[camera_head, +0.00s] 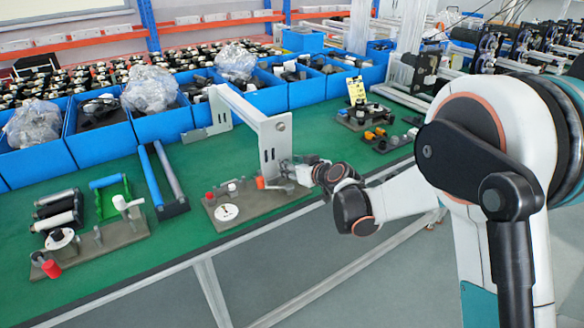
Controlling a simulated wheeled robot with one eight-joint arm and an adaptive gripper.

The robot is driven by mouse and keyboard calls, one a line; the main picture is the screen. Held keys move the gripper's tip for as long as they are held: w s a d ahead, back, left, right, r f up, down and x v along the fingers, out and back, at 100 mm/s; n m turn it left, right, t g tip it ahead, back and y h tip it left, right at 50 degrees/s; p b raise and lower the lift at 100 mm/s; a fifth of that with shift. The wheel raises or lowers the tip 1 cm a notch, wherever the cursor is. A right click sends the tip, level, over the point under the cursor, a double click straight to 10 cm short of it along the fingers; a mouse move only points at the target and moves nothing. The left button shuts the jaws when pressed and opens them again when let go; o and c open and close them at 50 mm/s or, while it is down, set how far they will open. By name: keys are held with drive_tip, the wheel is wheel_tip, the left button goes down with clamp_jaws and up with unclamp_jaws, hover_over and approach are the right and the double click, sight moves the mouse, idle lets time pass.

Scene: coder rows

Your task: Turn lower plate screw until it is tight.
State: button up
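A white bracket (248,108) stands over a grey base plate (245,212) at the front edge of the green bench. Its front upright has slots and a round screw-like part (281,127) near the top. An orange part (260,183) and a small metal part sit at the foot of that upright. My gripper (296,170) reaches in from the right, close beside the lower end of the upright. Its fingertips are small and partly merge with the metal parts there. I cannot tell whether they touch a screw, and no lower plate screw shows clearly.
A white dial (227,212) and a red knob (210,197) are on the base plate. Another fixture (95,235) stands at the left. Blue bins (162,118) line the back.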

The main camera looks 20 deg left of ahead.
clamp_jaws()
drive_tip(key=shift+y, duration=0.3)
drive_tip(key=m, duration=0.1)
drive_tip(key=m+g+y, duration=0.1)
drive_tip(key=shift+w+d+m, duration=0.2)
drive_tip(key=shift+m, duration=0.2)
drive_tip(key=m, duration=0.1)
drive_tip(key=m+g+y, duration=0.1)
drive_tip(key=m+y, duration=0.1)
drive_tip(key=shift+w+d+f+m+g, duration=0.1)
drive_tip(key=shift+w+f+m+g, duration=0.1)
drive_tip(key=shift+f+m+g, duration=0.15)
drive_tip(key=m+y, duration=0.1)
drive_tip(key=m, duration=0.1)
drive_tip(key=m+y, duration=0.1)
drive_tip(key=m, duration=0.1)
drive_tip(key=shift+f+m+g, duration=0.2)
drive_tip(key=shift+m+g, duration=0.05)
drive_tip(key=shift+g, duration=0.1)
drive_tip(key=m+y, duration=0.1)
drive_tip(key=m, duration=0.2)
drive_tip(key=shift+d+f+m+y, duration=0.1)
drive_tip(key=shift+f+m+y, duration=0.1)
drive_tip(key=shift+m+y, duration=0.2)
idle(0.8)
